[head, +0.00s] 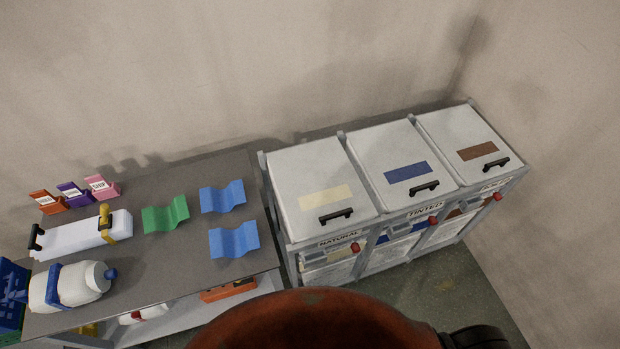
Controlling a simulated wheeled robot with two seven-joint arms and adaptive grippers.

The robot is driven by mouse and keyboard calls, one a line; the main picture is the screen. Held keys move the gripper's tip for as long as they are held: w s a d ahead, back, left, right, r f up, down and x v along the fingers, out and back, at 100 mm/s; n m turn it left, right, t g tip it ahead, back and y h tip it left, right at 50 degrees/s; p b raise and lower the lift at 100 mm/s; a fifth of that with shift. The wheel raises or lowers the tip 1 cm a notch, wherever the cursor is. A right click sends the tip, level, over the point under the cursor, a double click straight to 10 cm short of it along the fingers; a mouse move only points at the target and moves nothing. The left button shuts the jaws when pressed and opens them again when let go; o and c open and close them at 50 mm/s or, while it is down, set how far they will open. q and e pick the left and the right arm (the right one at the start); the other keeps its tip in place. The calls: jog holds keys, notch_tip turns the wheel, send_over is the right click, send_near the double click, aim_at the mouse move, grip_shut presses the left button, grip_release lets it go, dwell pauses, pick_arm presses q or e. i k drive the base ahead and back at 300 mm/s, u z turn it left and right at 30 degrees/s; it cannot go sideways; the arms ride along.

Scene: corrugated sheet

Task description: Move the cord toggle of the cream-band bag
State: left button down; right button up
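The leftmost of three bins has a white lid (305,172) with a cream patch and a black handle. Below its NATURAL label, a pale bag (338,273) with a cream band (322,258) shows in the frame. A small red toggle (355,247) is at the upper right of this bag's front. Its cord is too small to make out. Similar red toggles show at the middle bin (433,222) and the right bin (497,197). Neither of my grippers is in view.
The middle lid (385,150) has a blue patch and the right lid (462,135) a brown one. A grey table (185,260) at left holds green and blue wavy sheets (165,214), a white bottle (75,284) and small coloured holders (75,194). Floor (440,285) shows before the bins.

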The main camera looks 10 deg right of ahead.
aim_at(355, 246)
jog(key=k, duration=0.5)
jog(key=z, duration=1.65)
jog(key=i, duration=1.2)
jog(key=u, duration=2.25)
jog(key=k, duration=0.85)
jog(key=z, duration=0.35)
